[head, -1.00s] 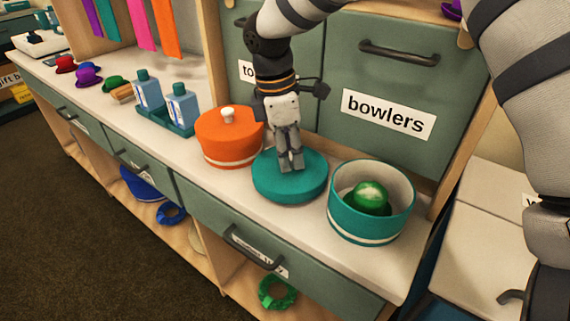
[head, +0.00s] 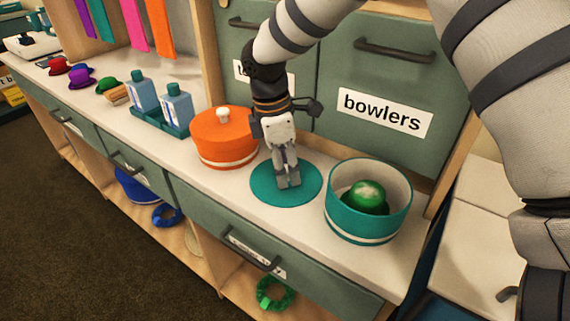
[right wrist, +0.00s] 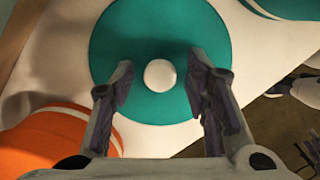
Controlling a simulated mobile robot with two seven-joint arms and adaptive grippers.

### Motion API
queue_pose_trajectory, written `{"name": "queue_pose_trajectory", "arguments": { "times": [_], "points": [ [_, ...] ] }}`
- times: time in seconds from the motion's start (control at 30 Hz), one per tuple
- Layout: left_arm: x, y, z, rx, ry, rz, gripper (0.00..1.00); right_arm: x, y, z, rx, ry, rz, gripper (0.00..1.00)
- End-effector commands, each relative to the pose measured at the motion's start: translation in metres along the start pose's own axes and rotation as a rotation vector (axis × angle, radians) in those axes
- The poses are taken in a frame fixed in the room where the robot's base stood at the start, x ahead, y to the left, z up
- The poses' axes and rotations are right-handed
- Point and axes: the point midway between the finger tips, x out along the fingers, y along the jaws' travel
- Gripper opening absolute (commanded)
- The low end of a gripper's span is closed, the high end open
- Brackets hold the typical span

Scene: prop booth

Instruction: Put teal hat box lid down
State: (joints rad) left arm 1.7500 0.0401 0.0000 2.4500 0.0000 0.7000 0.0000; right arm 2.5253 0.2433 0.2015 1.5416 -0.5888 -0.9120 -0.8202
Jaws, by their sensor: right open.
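The teal hat box lid (head: 265,192) lies flat on the white counter between the orange box and the open teal hat box (head: 362,227). The right wrist view shows the lid (right wrist: 125,50) from above, with its round white knob (right wrist: 160,75) between my fingers. My right gripper (head: 289,183) points down over the lid and is open, one finger on each side of the knob. In the head view the fingers hide the knob. The teal hat box stands upright with a shiny green hat (head: 367,196) inside. My left gripper is not in view.
An orange lidded box (head: 224,140) stands close on the left of the lid. Two blue bottles (head: 177,107) sit in a teal tray farther left, past which lie small hats. Drawers labelled "bowlers" (head: 385,109) rise behind. Bare counter lies in front of the lid.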

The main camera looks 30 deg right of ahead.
Motion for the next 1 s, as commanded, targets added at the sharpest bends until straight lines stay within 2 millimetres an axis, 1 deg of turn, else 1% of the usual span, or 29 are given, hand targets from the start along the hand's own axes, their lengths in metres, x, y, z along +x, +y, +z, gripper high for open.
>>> {"name": "queue_pose_trajectory", "arguments": {
  "times": [0.07,0.13,0.17,0.3,0.4,0.53,0.6,0.7,1.0],
  "points": [
    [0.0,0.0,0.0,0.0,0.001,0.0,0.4,-0.004,0.0,0.001,0.0,0.001,0.001,0.43],
    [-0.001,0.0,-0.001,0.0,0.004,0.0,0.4,-0.017,0.001,0.0,0.0,0.003,0.005,0.43],
    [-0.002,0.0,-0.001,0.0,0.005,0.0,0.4,-0.024,0.001,0.0,0.0,0.002,0.006,0.43],
    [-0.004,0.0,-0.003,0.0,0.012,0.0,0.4,-0.064,0.001,0.0,0.0,0.002,0.008,0.43],
    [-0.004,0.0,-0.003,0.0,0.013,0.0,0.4,-0.089,0.001,0.0,0.001,0.002,0.006,0.43],
    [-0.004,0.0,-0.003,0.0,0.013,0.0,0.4,-0.112,0.001,0.0,0.001,0.001,0.002,0.43],
    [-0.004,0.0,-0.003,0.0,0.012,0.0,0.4,-0.119,0.0,0.0,0.0,0.0,0.0,0.43],
    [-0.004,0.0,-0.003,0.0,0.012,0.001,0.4,-0.123,0.0,0.0,0.0,-0.001,-0.001,0.43],
    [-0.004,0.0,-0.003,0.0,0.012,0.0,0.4,-0.123,0.0,0.0,0.0,0.0,-0.002,0.43]
  ]
}}
